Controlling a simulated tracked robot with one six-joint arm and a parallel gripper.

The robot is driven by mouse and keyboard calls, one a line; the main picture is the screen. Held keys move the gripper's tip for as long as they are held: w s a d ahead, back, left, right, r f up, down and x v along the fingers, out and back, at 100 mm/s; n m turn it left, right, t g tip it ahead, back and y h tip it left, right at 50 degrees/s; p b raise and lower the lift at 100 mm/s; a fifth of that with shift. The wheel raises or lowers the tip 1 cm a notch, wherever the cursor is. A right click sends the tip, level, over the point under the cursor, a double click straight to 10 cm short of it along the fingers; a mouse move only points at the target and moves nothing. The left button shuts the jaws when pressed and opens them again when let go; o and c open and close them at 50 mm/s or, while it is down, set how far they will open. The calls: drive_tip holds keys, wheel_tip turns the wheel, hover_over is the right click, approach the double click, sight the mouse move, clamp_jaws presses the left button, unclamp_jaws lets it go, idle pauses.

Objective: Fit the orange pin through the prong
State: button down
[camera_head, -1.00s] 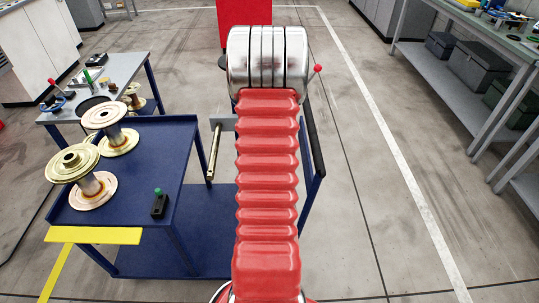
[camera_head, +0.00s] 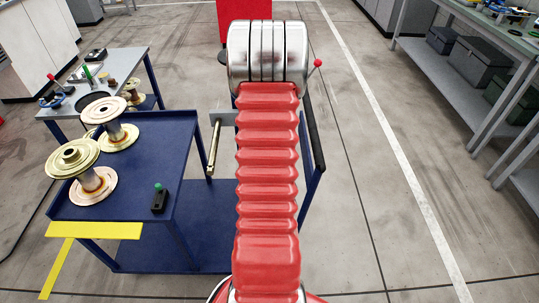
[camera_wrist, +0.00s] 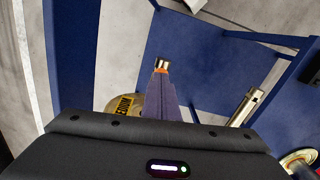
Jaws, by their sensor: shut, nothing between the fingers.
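In the wrist view my gripper (camera_wrist: 162,72) shows as a narrow tapering finger pair, closed together. A small orange piece (camera_wrist: 162,70) with a metallic end shows at the fingertips; I cannot tell whether it is the orange pin, and nothing is gripped. A brass-coloured bar (camera_wrist: 245,107), which looks like a prong, lies to the right of the fingers and apart from them. It also shows in the head view (camera_head: 214,147), left of my arm, sticking out beside the blue cart. In the head view my gripper is hidden behind my arm.
The blue cart (camera_head: 160,135) carries copper and brass spools (camera_head: 94,185) and a black box with a green button (camera_head: 159,199). A yellow disc (camera_wrist: 124,104) is partly behind my fingers. A grey bench (camera_head: 447,75) stands right; the floor between is clear.

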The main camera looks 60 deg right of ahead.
drive_tip(key=shift+r, duration=1.35)
wheel_tip(320, 180, up, 14)
drive_tip(key=shift+f, duration=0.1)
